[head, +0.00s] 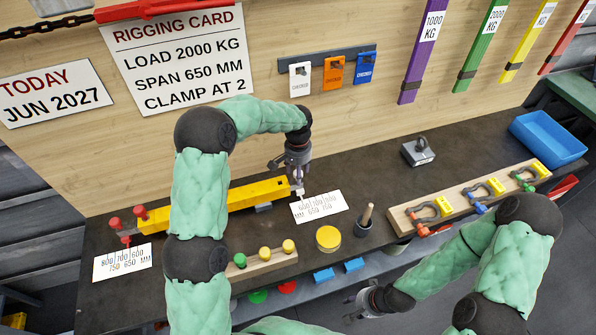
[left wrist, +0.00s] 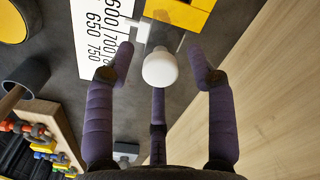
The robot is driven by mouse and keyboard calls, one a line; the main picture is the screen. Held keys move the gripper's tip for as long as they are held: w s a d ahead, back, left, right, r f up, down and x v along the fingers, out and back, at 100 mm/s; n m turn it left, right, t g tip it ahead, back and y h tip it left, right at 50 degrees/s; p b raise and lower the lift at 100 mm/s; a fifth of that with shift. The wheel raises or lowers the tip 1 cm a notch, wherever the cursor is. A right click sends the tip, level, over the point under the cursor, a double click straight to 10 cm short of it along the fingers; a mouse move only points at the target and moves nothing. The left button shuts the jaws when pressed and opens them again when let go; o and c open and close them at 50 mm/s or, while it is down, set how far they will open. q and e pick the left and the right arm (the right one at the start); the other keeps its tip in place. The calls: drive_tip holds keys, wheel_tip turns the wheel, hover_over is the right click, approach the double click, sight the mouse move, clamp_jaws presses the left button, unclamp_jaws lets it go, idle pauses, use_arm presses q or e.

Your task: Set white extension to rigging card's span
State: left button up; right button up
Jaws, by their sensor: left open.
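The rigging card (head: 180,58) on the back board reads load 2000 kg, span 650 mm, clamp at 2. The yellow beam (head: 215,205) lies along the bench, with red knobs at its left end. The white extension knob (left wrist: 159,68) is at its right end, on a grey bar; it also shows in the head view (head: 299,190). A white scale card (head: 319,206) lies beside it. My left gripper (left wrist: 162,60) is open, its fingers spread around the white knob; I cannot tell whether they touch it. My right gripper (head: 352,308) is open and empty in front of the bench.
Another scale card (head: 122,262) lies at the left end. A wooden rack with shackles (head: 470,200), a blue bin (head: 547,140), a yellow round tin (head: 328,238) and a dark post (head: 364,220) stand on the bench. Coloured slings hang at upper right.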

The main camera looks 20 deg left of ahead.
use_arm(q)
clamp_jaws()
drive_tip(key=shift+w+d, duration=0.8)
drive_tip(key=shift+d, duration=0.3)
unclamp_jaws()
drive_tip(key=shift+a, duration=0.1)
drive_tip(key=shift+r, duration=0.1)
wheel_tip(320, 180, up, 12)
